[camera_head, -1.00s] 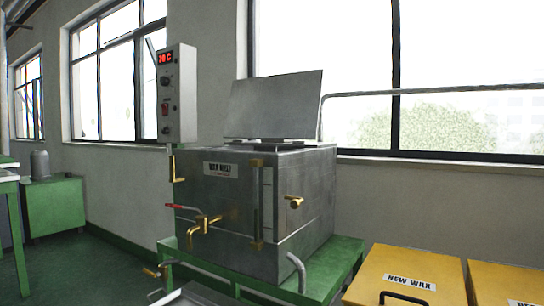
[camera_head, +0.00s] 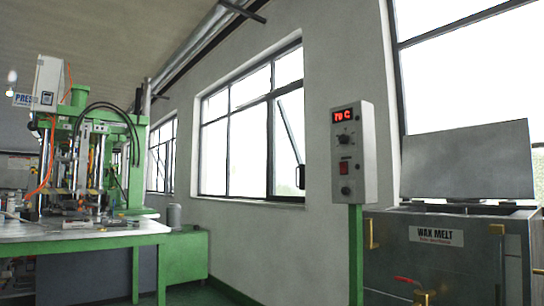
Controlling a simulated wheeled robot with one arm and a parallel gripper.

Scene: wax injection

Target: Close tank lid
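The wax melt tank (camera_head: 430,262) is a grey metal box at the right of the head view, partly cut off by the right and bottom edges. Its lid (camera_head: 468,163) is a flat grey plate standing raised and tilted back at the tank's rear, so the tank is open on top. A "WAX MELT" label (camera_head: 436,236) is on its front, with a red-handled tap (camera_head: 422,294) below. My gripper is not in view.
A grey control box (camera_head: 354,153) reading about 70 C stands on a green post left of the tank. A green press machine (camera_head: 110,122) sits on a white-topped table (camera_head: 90,233) at left. A green cabinet (camera_head: 187,256) is by the wall.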

